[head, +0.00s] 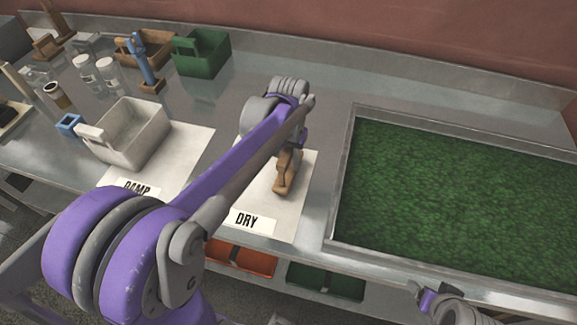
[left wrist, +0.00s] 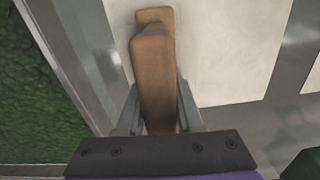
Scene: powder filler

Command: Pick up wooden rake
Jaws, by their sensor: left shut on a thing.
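A brown wooden piece (head: 287,174), which I take to be the wooden rake, is over the white sheet marked DRY (head: 272,207). It also fills the upper middle of the left wrist view (left wrist: 157,70), between the two grey fingers. My left gripper (left wrist: 160,112) is shut on it. In the head view my left arm hides most of that gripper and part of the rake. I cannot tell whether the rake touches the sheet. Part of my right arm, with the gripper end (head: 425,298), shows at the lower right; its fingers are not clear.
A large metal-rimmed tray (head: 347,165) of green material lies to the right. A pale caddy (head: 125,140) stands on the DAMP sheet (head: 190,150) at the left. A green caddy (head: 203,55), a blue tool on a stand (head: 143,62) and jars (head: 85,72) stand behind.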

